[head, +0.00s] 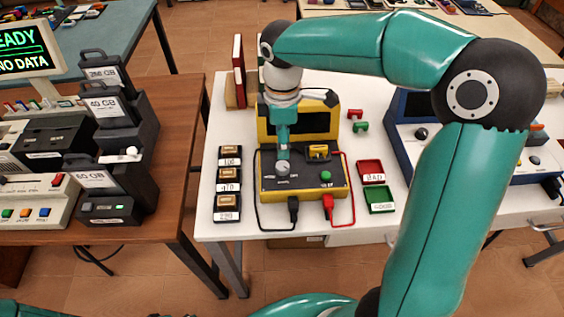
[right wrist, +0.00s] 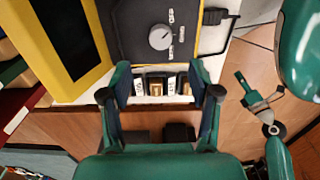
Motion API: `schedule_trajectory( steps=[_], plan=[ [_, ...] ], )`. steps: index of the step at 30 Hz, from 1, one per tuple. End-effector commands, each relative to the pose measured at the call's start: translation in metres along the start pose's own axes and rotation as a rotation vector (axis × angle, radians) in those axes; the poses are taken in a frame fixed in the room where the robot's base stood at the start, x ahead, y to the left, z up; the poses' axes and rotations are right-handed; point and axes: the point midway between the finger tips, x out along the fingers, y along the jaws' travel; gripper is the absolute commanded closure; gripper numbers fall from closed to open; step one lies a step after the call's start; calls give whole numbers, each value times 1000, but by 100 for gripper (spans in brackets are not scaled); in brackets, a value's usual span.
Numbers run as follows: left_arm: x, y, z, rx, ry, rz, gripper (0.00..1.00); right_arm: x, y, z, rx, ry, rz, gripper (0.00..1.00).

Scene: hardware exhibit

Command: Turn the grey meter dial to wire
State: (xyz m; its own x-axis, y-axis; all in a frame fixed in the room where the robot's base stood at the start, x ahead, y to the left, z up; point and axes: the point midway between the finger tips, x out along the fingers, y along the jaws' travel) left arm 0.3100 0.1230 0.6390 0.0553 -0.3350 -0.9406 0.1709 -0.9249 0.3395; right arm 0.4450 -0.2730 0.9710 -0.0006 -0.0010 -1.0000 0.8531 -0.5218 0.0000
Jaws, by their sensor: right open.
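The grey meter dial (head: 282,168) sits on the dark front panel of the yellow meter (head: 330,185). In the right wrist view the dial (right wrist: 161,37) is a round knob with small white labels beside it; I cannot read its setting surely. My right gripper (head: 283,154) points down at the dial in the head view. In the right wrist view its two fingers (right wrist: 160,94) are spread and empty, with the dial ahead of the fingertips, not between them. My left gripper (right wrist: 252,92) seems to show at the right of that view, too small to judge.
Labelled blocks (head: 228,180) stand left of the meter. Black and red leads (head: 328,205) plug into its front. Red and green trays (head: 371,171) lie to its right, and a blue device (head: 409,105) stands beyond. My right arm passes over the table's right part.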

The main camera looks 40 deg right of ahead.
Motion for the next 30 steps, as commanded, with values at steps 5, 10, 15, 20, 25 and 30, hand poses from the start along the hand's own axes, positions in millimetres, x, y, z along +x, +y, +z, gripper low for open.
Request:
schedule_trajectory(
  steps=[5, 10, 15, 20, 25, 30],
  plan=[
    [2, -1, 0, 0, 0, 0, 60, 41, -1, 0, 1, -2, -5, 38],
    [3, -1, 0, 0, 0, 0, 60, 69, -1, 0, 0, -1, -4, 38],
    [4, -1, 0, 0, 0, 0, 60, 86, 0, -1, 0, 0, -1, 38],
    [4, -1, 0, 0, 0, 0, 60, 90, 0, -1, 0, 1, 0, 38],
    [4, -1, 0, 0, 0, 0, 60, 90, 0, -1, 0, 1, 0, 38],
    [4, -1, 0, 0, 0, 0, 60, 90, 0, -2, -1, 1, 0, 58]
  ],
)
